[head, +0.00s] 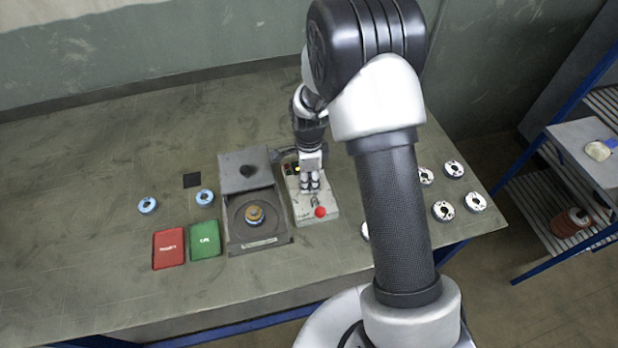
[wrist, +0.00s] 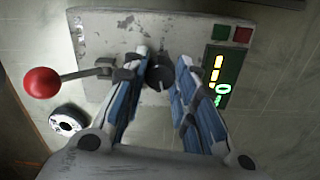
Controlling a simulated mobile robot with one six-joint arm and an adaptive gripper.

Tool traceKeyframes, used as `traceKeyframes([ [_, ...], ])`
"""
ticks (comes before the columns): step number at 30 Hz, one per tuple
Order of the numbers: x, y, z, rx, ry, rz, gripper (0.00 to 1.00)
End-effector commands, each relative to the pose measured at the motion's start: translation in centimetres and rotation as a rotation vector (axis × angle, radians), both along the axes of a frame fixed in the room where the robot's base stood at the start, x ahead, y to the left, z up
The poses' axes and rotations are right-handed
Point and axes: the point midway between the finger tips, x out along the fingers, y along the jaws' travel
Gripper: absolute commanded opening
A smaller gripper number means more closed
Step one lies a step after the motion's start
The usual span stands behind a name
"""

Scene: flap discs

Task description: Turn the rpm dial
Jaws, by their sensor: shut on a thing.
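The rpm dial (wrist: 160,74) is a small dark round knob on the face of a pale grey control box (wrist: 120,38), seen in the wrist view. My gripper (wrist: 163,66) has its two blue-and-grey fingers on either side of the dial and is shut on it. The box also shows in the head view (head: 316,212), with my gripper (head: 310,184) pointing down over it. The dial is hidden there by the fingers. A display (wrist: 216,76) with lit yellow and green marks is right of the fingers in the wrist view.
A lever with a red ball (wrist: 41,82) sticks out from the box. Left of the box is a grey machine (head: 238,243) with a disc in it. Red (head: 168,248) and green (head: 205,239) mats lie further left. Several discs (head: 454,168) lie at the right.

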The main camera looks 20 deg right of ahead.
Motion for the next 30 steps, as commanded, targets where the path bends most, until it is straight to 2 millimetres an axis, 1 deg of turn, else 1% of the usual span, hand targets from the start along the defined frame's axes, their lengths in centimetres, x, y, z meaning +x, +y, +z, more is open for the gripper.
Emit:
traceKeyframes([
  [6, 0.01, 0.00, 0.01, 0.000, 0.000, -0.133, 0.02],
  [12, 0.01, 0.00, 0.00, 0.000, 0.000, -0.206, 0.02],
  [19, 0.01, 0.00, -0.01, 0.000, 0.000, -0.240, 0.02],
  [30, 0.01, 0.00, -0.01, 0.000, 0.000, -0.242, 0.02],
])
